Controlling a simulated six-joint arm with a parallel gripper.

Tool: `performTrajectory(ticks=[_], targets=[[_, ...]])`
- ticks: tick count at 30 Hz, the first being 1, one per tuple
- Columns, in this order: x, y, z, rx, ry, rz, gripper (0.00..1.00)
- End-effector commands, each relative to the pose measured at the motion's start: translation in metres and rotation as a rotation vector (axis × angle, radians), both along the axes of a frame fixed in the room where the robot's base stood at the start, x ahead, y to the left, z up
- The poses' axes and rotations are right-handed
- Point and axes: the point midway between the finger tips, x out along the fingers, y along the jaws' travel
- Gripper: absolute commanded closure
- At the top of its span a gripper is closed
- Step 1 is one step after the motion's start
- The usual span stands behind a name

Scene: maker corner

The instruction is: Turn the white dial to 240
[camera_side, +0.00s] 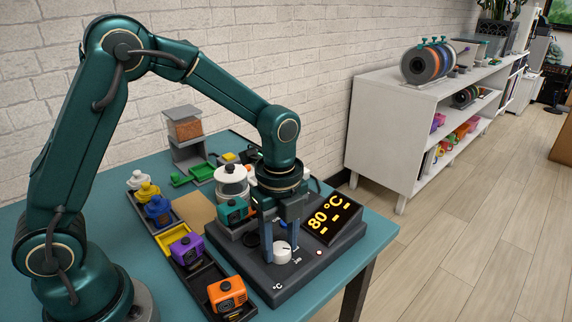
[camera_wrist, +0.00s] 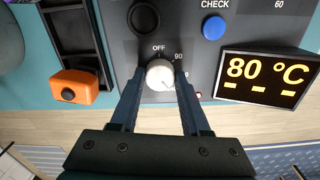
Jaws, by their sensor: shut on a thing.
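The white dial (camera_side: 282,252) sits on the front of the dark control panel (camera_side: 290,284). It also shows in the wrist view (camera_wrist: 160,74), with "OFF" and "90" printed near it. My gripper (camera_side: 281,246) points down over the dial, and its two blue fingers are shut on the dial's sides. The display (camera_side: 329,217) reads 80 °C with a row of dashes below; it also shows in the wrist view (camera_wrist: 266,79). The dial's pointer mark is too small to read surely.
A white lidded pot (camera_side: 231,181) stands behind my gripper. A blue button (camera_wrist: 214,26) marked "CHECK" is on the panel. The table's edge runs close to the panel.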

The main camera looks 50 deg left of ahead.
Motion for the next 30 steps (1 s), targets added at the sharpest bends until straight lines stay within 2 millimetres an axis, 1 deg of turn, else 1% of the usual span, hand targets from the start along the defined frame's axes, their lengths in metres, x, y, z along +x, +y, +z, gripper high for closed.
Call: performTrajectory(ticks=[3, 9, 25, 26, 27, 28, 30], targets=[[0.0002, -0.0002, 0.0011, -0.001, -0.001, -0.058, 1.0], [0.0002, -0.0002, 0.0011, -0.001, -0.001, -0.12, 1.0], [0.0002, -0.0003, 0.0009, -0.001, -0.001, -0.144, 1.0], [0.0001, -0.0003, 0.0008, -0.001, -0.001, -0.144, 0.5], [0.0001, -0.0003, 0.0008, -0.001, -0.001, -0.144, 0.34], [0.0001, -0.0003, 0.0008, -0.001, -0.001, -0.144, 0.23], [0.0001, -0.0003, 0.0006, 0.0, -0.001, -0.143, 0.23]])
